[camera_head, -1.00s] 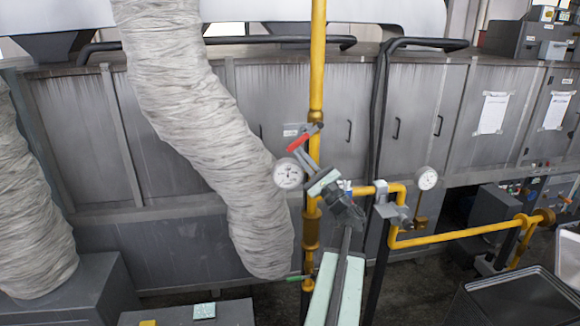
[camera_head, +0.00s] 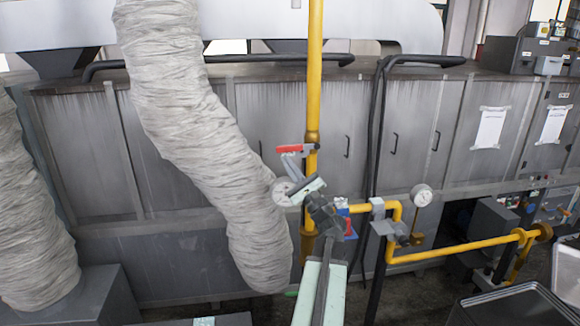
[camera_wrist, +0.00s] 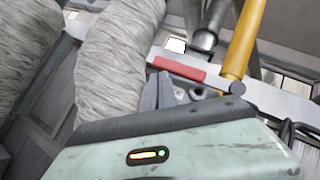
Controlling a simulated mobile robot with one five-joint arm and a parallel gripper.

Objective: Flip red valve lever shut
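The red valve lever (camera_head: 289,149) sits on the upright yellow pipe and points left, about level, in the head view. In the wrist view the red lever (camera_wrist: 178,69) lies across the upper middle, left of the yellow pipe. My gripper (camera_head: 290,164) reaches up from below, just under the lever. In the wrist view my gripper's grey fingers (camera_wrist: 160,80) are close together with nothing between them. Their tips are just below the red handle; I cannot tell whether they touch it.
The yellow pipe (camera_head: 315,70) rises beside my gripper. A wrapped duct (camera_head: 195,120) hangs on the left. Metal trays (camera_head: 510,305) stand at the lower right.

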